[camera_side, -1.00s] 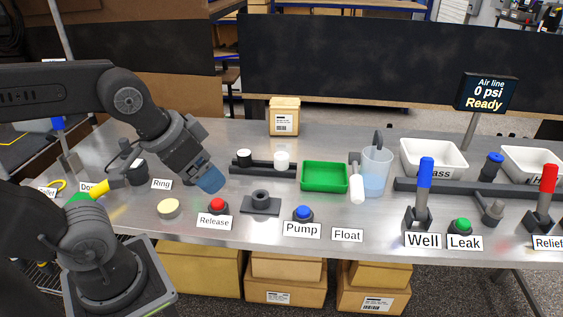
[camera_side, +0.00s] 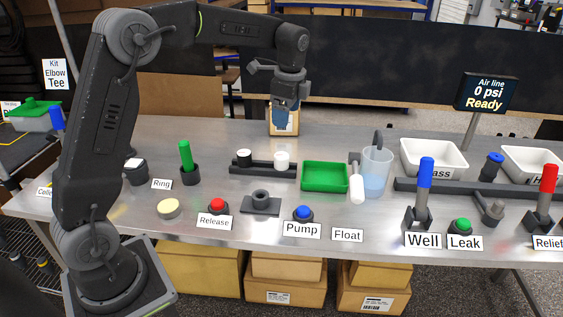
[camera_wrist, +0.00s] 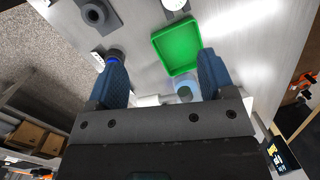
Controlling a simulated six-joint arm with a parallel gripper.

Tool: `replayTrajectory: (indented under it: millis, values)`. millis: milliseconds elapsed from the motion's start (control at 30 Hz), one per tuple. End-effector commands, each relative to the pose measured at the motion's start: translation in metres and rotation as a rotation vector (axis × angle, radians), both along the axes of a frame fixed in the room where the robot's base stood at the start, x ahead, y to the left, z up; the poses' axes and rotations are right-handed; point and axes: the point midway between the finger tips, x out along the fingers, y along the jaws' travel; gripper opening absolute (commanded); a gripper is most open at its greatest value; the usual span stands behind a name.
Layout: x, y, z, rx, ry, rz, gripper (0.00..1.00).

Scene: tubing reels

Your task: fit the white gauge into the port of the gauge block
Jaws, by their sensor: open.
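The white gauge (camera_side: 282,159) stands upright in the dark rack (camera_side: 262,168), to the right of a black-topped piece (camera_side: 244,157). In the wrist view the gauge shows its round white face (camera_wrist: 175,4) at the top edge, partly cut off. The gauge block (camera_side: 261,204) is a dark plate with a raised round port, in front of the rack; its port looks empty. It also shows in the wrist view (camera_wrist: 95,13). My gripper (camera_side: 282,118) is open and empty, high above the table. In the wrist view its blue fingers (camera_wrist: 161,62) are spread wide.
A green tray (camera_side: 324,190) lies right of the rack, with a water beaker (camera_side: 375,182) beyond it. The red Release button (camera_side: 217,205) and blue Pump button (camera_side: 303,212) flank the block. A cardboard box (camera_side: 285,133) stands behind my gripper. A green-handled piece (camera_side: 186,157) stands left.

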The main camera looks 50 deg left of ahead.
Motion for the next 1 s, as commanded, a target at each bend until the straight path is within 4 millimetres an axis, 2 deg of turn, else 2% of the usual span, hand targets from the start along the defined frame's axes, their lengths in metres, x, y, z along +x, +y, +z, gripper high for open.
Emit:
replayTrajectory:
  millis: [33, 100, 233, 367, 700, 1000]
  values:
    - [0.011, 0.008, -0.012, 0.002, 0.030, -0.037, 0.76]
    - [0.020, 0.016, -0.022, 0.003, 0.058, -0.084, 0.76]
    - [0.029, 0.023, -0.034, 0.003, 0.087, -0.134, 0.76]
    - [0.029, 0.026, -0.047, 0.002, 0.096, -0.145, 0.76]
    - [0.025, 0.034, -0.108, 0.002, 0.095, -0.143, 0.76]
    - [0.023, 0.038, -0.131, 0.002, 0.094, -0.142, 0.76]
